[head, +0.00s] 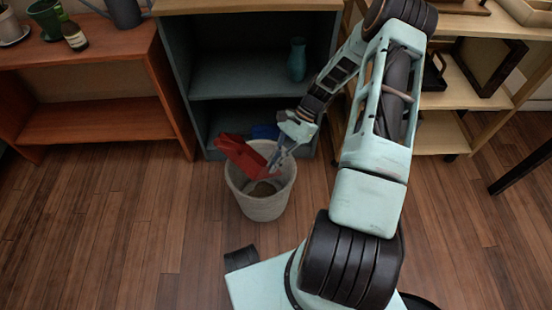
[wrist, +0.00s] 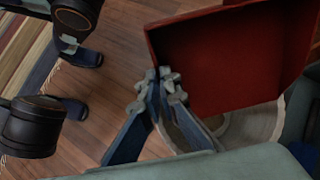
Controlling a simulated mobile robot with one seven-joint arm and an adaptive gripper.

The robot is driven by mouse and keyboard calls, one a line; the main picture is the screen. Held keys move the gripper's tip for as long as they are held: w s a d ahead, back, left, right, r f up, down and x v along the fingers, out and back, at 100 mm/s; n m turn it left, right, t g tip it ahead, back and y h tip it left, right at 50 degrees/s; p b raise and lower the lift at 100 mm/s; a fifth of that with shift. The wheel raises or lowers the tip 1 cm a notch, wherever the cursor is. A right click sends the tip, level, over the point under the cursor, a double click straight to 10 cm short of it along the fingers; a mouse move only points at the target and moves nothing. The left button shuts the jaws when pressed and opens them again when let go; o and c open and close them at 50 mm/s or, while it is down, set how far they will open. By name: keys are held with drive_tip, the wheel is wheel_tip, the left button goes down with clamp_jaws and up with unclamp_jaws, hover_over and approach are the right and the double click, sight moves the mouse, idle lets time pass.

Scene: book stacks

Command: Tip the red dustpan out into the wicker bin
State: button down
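The red dustpan (head: 243,157) is tilted steeply over the mouth of the pale wicker bin (head: 262,207), its lower end inside the rim. In the wrist view the dustpan (wrist: 230,62) fills the upper right, and the red faces in sight look bare. My gripper (head: 277,160) is above the bin's right side. In the wrist view its fingertips (wrist: 160,88) are close together at the dustpan's near lower corner, shut on it; the exact grip is partly hidden. The bin stands upright on the floor, with something dark brown at its bottom. Part of its rim (wrist: 268,122) shows behind the fingers.
A teal shelf unit (head: 197,95) with a blue vase (head: 296,60) stands close behind the bin. A blue item (head: 265,132) is just behind the bin. A reddish wood shelf (head: 90,122) is at left, a light wood shelf (head: 445,98) at right. The floor left of the bin is clear.

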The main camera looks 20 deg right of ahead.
sight(256, 177)
drive_tip(key=shift+s+a+r+t+h+p, duration=0.3)
drive_tip(key=shift+a+h+p, duration=0.2)
drive_tip(key=shift+a+h, duration=0.15)
drive_tip(key=shift+s+a+r+t+h+p, duration=0.15)
drive_tip(key=shift+s+a+t+h+p, duration=0.15)
drive_tip(key=shift+a+h+p, duration=0.25)
drive_tip(key=shift+s+a+t+h, duration=0.2)
drive_tip(key=shift+a+t+h, duration=0.05)
drive_tip(key=shift+a+h, duration=0.3)
drive_tip(key=shift+s+a+t+h, duration=0.15)
drive_tip(key=shift+a+t+h, duration=0.1)
drive_tip(key=shift+a+h, duration=0.3)
drive_tip(key=shift+s+a+t+h, duration=0.25)
drive_tip(key=shift+a+t+h, duration=0.2)
drive_tip(key=shift+h, duration=0.5)
drive_tip(key=shift+s+a+t+h, duration=0.3)
drive_tip(key=shift+a+h, duration=0.2)
drive_tip(key=shift+h, duration=0.45)
